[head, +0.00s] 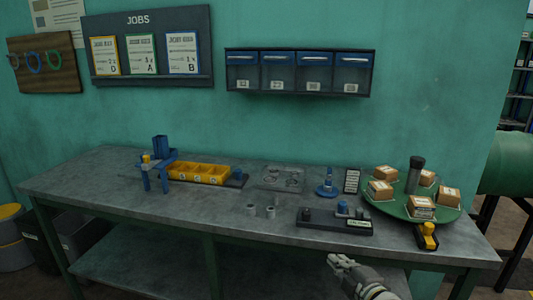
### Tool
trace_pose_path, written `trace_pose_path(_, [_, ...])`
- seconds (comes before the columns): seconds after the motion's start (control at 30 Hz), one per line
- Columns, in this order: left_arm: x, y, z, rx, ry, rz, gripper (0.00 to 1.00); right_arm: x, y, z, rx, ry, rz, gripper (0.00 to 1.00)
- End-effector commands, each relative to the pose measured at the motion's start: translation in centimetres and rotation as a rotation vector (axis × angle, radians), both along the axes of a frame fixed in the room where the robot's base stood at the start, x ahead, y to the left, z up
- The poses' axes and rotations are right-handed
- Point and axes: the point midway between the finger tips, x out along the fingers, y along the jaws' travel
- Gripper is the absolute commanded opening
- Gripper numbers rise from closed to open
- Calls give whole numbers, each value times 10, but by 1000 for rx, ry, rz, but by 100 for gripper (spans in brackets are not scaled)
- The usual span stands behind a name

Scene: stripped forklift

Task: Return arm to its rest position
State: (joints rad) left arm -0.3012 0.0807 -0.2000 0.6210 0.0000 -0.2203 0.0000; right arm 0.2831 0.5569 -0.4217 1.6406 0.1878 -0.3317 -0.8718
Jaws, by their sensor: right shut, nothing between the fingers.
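My right gripper (343,262) shows at the bottom of the head view, low and in front of the workbench's (110,178) front edge. Its fingers are together with nothing between them, and it touches nothing that I can see. Its arm runs down out of the picture at the bottom right. My left gripper is not in the view.
On the bench stand a blue fixture (158,170), a yellow tray (199,173), a dark block (335,221), a green turntable (388,207) with small boxes, and a yellow-black tool (427,236) at the front right edge. The bench's left front is clear.

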Motion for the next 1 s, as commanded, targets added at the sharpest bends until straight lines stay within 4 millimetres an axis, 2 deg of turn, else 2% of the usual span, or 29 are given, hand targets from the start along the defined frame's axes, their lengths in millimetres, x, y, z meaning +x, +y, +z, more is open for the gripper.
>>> trace_pose_path(0.03, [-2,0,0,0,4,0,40,-27,17,-25,80,99,-23,0])
trace_pose_path(0.17, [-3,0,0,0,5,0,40,-96,40,-71,271,349,-143,0])
trace_pose_path(0.2, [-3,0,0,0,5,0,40,-118,44,-82,325,422,-191,0])
trace_pose_path(0.3, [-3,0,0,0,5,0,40,-177,48,-104,453,599,-328,0])
trace_pose_path(0.4, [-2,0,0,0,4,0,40,-229,46,-117,550,735,-465,0])
trace_pose_path(0.5, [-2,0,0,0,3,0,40,-269,42,-123,617,832,-582,0])
trace_pose_path(0.7, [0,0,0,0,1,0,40,-335,33,-126,714,970,-787,0])
trace_pose_path(0.93, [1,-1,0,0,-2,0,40,-402,23,-121,791,1087,-1010,0])
trace_pose_path(1.0, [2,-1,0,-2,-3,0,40,-395,23,-136,785,1090,-1010,0])
